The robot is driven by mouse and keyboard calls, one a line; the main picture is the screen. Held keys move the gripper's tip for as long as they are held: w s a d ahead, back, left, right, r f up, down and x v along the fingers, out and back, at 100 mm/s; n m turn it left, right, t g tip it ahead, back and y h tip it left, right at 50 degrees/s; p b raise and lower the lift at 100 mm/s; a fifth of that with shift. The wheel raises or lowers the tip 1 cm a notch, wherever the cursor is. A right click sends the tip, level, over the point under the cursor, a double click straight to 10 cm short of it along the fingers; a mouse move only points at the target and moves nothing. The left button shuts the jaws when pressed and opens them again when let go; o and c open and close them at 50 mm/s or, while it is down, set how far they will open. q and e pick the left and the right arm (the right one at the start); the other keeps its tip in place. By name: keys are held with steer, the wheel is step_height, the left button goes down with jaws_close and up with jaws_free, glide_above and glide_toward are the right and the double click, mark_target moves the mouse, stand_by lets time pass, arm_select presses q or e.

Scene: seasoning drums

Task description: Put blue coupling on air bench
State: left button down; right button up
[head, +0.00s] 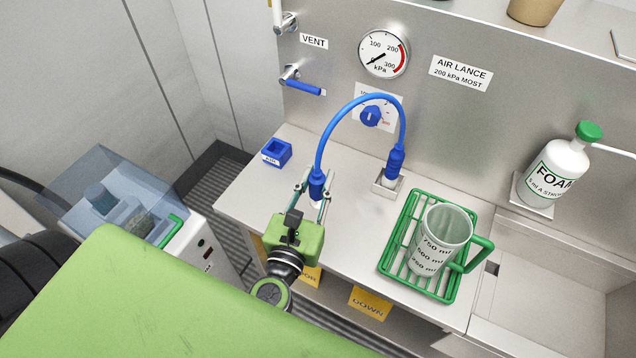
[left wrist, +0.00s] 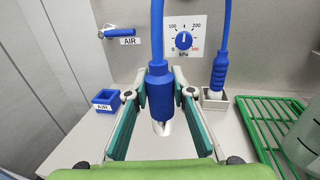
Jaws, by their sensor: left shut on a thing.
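The blue coupling (head: 317,184) is on one end of a blue hose (head: 352,99) that arches over the bench (head: 345,222). My left gripper (head: 315,192) is shut on this coupling, one finger on each side, and holds it upright with its pale tip down. In the left wrist view the coupling (left wrist: 159,84) sits between the fingers; whether its tip touches the bench is unclear. The hose's other blue end (head: 395,162) stands in a grey square socket (head: 378,184). A small blue AIR holder (head: 277,153), seemingly empty, sits left of the gripper. My right gripper is not in view.
A green rack (head: 399,268) with a measuring jug (head: 443,240) stands to the right, beside a sink. A FOAM bottle (head: 556,172) is at the back right. The wall behind carries a gauge (head: 384,53), a blue knob (head: 371,116) and a blue-handled valve (head: 304,86).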

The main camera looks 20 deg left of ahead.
arm_select(q)
steer(key=w+f, duration=0.1)
steer(key=f, duration=0.1)
steer(key=w+a+f+b, duration=0.1)
steer(key=w+f, duration=0.1)
steer(key=f, duration=0.1)
steer(key=w+f+b, duration=0.1)
steer(key=f, duration=0.1)
steer(key=shift+w+a+f, duration=0.25)
steer(key=shift+a+f, duration=0.2)
steer(key=shift+f, duration=0.5)
steer(key=shift+f, duration=0.15)
steer(key=c, duration=1.8)
jaws_free()
steer(key=shift+o, duration=0.2)
